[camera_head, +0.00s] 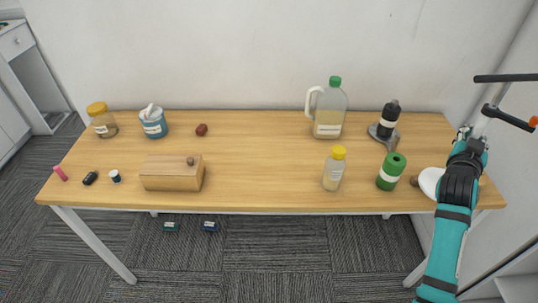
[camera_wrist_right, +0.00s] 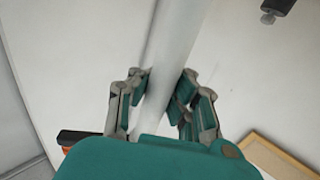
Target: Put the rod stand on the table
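The rod stand shows in the head view as a pale post (camera_head: 483,121) with a black bar (camera_head: 505,78) across its top and a shorter black bar with an orange end lower down. My right gripper (camera_head: 469,134) is around the post above the table's right end. In the right wrist view the pale post (camera_wrist_right: 172,50) runs between the fingers of my right gripper (camera_wrist_right: 160,88), which look shut on it. The stand's foot is hidden. The wooden table (camera_head: 260,138) spans the head view. My left gripper is out of view.
A large jug (camera_head: 329,110) is at the back. A wooden box (camera_head: 171,173) sits left. The middle is clear.

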